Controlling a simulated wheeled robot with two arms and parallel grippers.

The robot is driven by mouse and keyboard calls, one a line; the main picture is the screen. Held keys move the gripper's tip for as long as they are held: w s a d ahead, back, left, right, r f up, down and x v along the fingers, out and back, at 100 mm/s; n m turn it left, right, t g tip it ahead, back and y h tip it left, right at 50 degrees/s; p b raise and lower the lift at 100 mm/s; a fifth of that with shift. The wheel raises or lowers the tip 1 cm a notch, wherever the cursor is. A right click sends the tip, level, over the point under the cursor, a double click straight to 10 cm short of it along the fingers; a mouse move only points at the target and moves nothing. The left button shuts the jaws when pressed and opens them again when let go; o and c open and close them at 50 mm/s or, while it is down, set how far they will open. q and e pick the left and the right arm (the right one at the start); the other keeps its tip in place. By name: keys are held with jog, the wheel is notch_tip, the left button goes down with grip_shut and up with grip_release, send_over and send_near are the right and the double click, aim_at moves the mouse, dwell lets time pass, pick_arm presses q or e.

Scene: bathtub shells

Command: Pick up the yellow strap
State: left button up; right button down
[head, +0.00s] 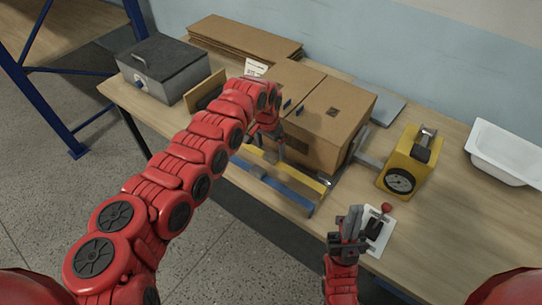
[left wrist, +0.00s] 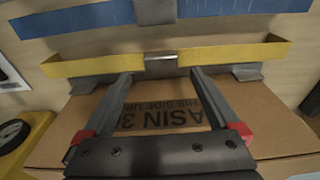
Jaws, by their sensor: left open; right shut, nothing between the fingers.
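The yellow strap (head: 311,182) lies along the front of the cardboard box in the head view, partly hidden by my left arm. In the left wrist view the yellow strap (left wrist: 98,64) runs across the picture, with a grey metal piece at its middle. My left gripper (left wrist: 160,75) is open, its fingertips close to the strap on either side of that metal piece; I cannot tell whether they touch it. In the head view my left gripper (head: 268,143) is over the front of the box. My right gripper (head: 349,222) is shut and empty, to the right near the table's front.
A blue strap (head: 290,192) lies parallel in front of the yellow one. The cardboard box (head: 325,125) stands behind. A yellow gauge device (head: 405,165), a lever with a red knob (head: 386,208) and a white basin (head: 505,150) are right. A grey metal box (head: 160,65) is left.

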aim_at(271, 155)
pick_arm(q)
jog(key=shift+w+f, duration=0.2)
jog(key=shift+f, duration=1.6)
grip_shut()
